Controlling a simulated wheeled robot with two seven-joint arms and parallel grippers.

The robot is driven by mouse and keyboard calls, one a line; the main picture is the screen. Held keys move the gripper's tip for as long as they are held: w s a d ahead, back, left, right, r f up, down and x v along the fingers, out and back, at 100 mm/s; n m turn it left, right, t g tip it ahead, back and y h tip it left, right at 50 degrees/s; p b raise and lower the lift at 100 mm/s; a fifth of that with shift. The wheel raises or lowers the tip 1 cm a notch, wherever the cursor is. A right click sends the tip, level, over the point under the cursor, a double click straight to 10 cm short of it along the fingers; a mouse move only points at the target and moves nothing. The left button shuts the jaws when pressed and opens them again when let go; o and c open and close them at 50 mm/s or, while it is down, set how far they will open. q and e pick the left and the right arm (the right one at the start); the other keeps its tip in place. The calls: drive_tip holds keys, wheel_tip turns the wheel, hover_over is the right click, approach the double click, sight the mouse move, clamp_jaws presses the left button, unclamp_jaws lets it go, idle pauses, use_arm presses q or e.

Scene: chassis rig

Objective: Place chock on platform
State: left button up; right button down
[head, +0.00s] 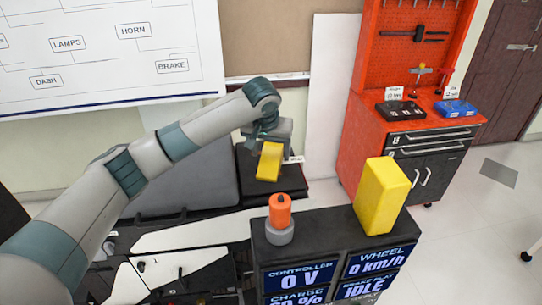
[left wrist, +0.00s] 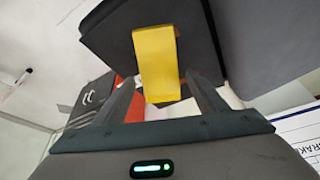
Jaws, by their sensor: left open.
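A yellow block (head: 269,162), likely the chock, is at a dark platform (head: 290,188) beyond the console. My left gripper (head: 266,138) is right at the block's upper end, its arm reaching in from the left. In the left wrist view the yellow block (left wrist: 156,62) shows between the open fingers of my left gripper (left wrist: 162,88), with a dark surface behind it. I cannot tell whether the fingers touch it. A second, larger-looking yellow block (head: 382,196) stands upright on top of the console. My right gripper is not in view.
The dark console (head: 325,228) with blue displays stands in front. It carries an orange knob-like part (head: 280,211) on a grey base. A red tool bench (head: 400,125) stands at the back right. A grey panel (head: 185,185) lies left of the platform. Open floor is at the right.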

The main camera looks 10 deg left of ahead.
sight(268, 170)
use_arm(q)
drive_tip(key=b+v, duration=0.2)
drive_tip(key=v, duration=0.7)
drive_tip(key=shift+r, duration=0.35)
drive_tip(key=shift+o, duration=0.5)
